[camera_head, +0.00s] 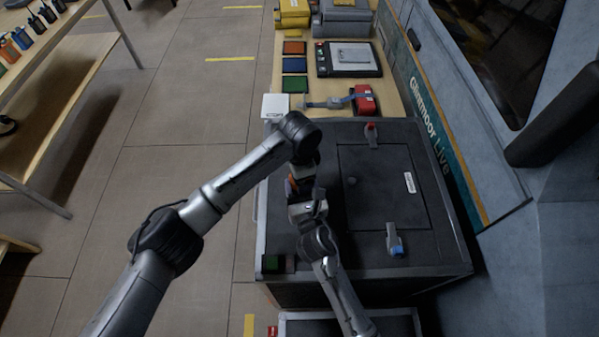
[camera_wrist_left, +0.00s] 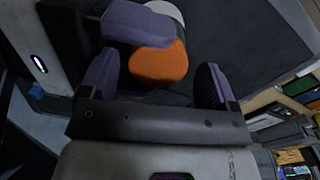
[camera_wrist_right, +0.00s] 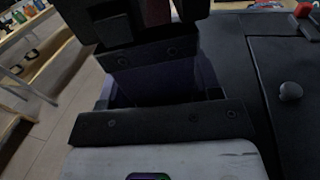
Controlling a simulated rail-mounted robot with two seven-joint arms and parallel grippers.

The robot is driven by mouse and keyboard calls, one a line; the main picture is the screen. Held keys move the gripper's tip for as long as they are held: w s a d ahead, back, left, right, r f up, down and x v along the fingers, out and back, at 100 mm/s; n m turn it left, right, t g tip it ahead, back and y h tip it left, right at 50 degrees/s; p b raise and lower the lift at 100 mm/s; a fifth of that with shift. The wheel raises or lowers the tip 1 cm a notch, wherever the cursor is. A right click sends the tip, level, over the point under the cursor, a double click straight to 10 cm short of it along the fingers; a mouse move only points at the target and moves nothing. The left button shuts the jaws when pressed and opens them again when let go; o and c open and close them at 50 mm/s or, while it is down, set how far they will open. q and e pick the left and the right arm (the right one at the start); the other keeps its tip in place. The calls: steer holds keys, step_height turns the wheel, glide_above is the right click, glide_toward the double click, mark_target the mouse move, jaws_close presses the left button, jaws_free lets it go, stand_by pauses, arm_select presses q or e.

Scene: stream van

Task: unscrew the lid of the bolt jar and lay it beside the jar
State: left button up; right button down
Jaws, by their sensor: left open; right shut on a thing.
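The jar's orange lid (camera_wrist_left: 158,66) shows in the left wrist view, between the two purple fingers of my left gripper (camera_wrist_left: 158,80). The fingers stand apart on either side of it. A pale part of the jar (camera_wrist_left: 168,12) shows past the lid, with a purple finger of my right gripper (camera_wrist_left: 138,24) across it. In the head view, both grippers meet over the left part of the dark worktop, and my right gripper (camera_head: 307,208) is shut on the jar, which is mostly hidden. In the right wrist view, my left gripper hides the jar.
The dark worktop (camera_head: 365,270) has a raised panel with a small knob (camera_wrist_right: 290,91), a red-topped clamp (camera_head: 371,135) and a blue-ended clamp (camera_head: 394,240). A white box (camera_head: 275,106) stands behind the arms. Coloured trays and a red device (camera_head: 364,98) lie farther back.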

arm_select(q)
steer(key=shift+r, duration=2.1)
steer(key=shift+c, duration=0.5)
step_height(320, 180, up, 3)
steer(key=shift+f+m, duration=0.2)
steer(key=shift+m, duration=0.9)
steer(key=shift+c, duration=0.9)
steer(key=shift+r+m, duration=0.3)
steer(key=shift+m, duration=0.2)
steer(key=shift+f, duration=3.8)
